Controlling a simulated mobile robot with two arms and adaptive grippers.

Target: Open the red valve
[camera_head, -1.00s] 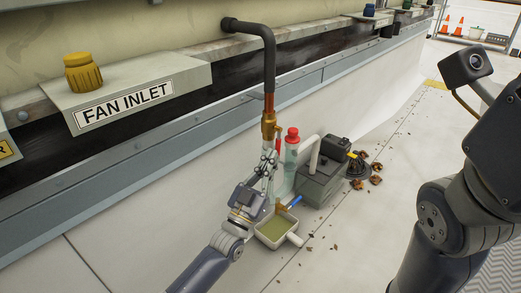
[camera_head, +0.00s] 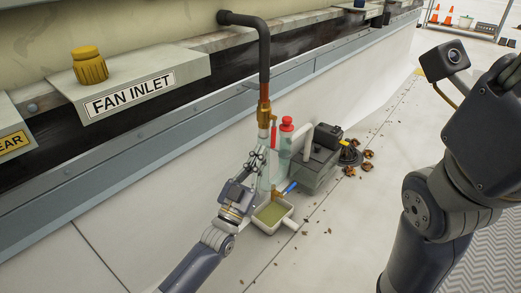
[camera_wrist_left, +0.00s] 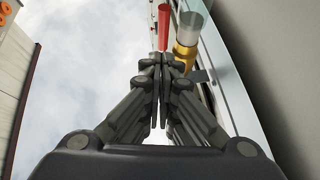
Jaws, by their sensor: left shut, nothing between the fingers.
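The red valve handle (camera_head: 273,134) is a narrow red lever hanging beside the brass valve body (camera_head: 264,115) on the vertical pipe. In the left wrist view the red handle (camera_wrist_left: 163,27) stands just beyond the fingertips, with the brass fitting (camera_wrist_left: 186,54) and a clear tube to its right. My left gripper (camera_head: 261,152) is shut and empty, just below and left of the handle; its fingertips (camera_wrist_left: 160,60) appear close to the handle's end, but I cannot tell whether they touch. My right gripper is out of view.
Below the pipe sits a tray of greenish liquid (camera_head: 272,213) with a blue-handled brush. A red-capped clear bottle (camera_head: 286,145) and a dark grey pump (camera_head: 318,165) stand close right of the pipe. A ledge with a yellow knob (camera_head: 89,66) is at left.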

